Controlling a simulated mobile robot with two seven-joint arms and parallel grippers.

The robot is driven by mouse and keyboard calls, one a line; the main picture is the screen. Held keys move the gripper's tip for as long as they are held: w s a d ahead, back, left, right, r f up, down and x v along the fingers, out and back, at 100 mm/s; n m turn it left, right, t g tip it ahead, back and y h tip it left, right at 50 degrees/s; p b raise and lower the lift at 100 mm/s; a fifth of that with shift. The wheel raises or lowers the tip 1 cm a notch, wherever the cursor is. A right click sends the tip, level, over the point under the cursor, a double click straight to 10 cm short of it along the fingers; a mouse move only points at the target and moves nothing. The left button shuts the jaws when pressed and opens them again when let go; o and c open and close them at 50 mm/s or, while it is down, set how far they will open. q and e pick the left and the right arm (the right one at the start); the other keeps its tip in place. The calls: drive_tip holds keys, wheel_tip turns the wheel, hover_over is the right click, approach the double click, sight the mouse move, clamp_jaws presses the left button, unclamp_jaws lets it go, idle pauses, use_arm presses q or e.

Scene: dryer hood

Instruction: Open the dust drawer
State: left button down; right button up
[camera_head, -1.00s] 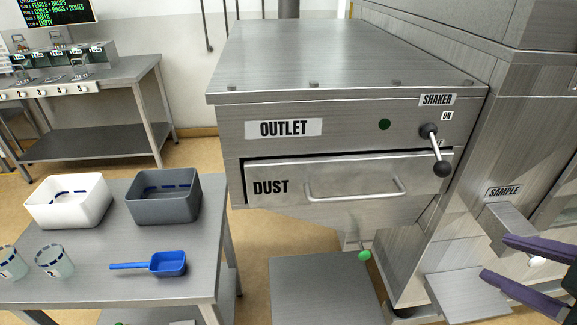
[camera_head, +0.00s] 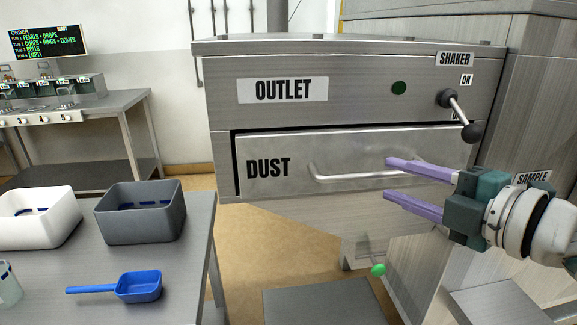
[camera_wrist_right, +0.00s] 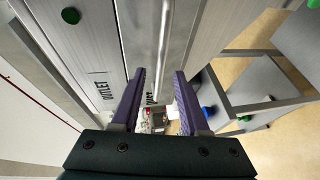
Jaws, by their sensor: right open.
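The dust drawer (camera_head: 275,150) is a wide metal front marked DUST, under the OUTLET panel. It looks shut, with a dark gap along its top and left edges. Its bar handle (camera_head: 340,176) runs across the front. In the right wrist view the handle (camera_wrist_right: 177,35) runs toward the space between the open fingers (camera_wrist_right: 160,88). I cannot tell whether they touch it. My left gripper is not in view.
The shaker lever (camera_head: 460,115) juts out just above my right gripper. A green-tipped knob (camera_head: 378,269) is below the drawer. At left, a table (camera_head: 195,270) holds a grey bin (camera_head: 140,225), a white bin (camera_head: 35,232) and a blue scoop (camera_head: 140,287). Floor shows between table and machine.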

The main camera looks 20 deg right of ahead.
sight(382, 176)
drive_tip(key=shift+x, duration=2.3)
drive_tip(key=shift+s, duration=0.1)
drive_tip(key=shift+c, duration=0.4)
clamp_jaws()
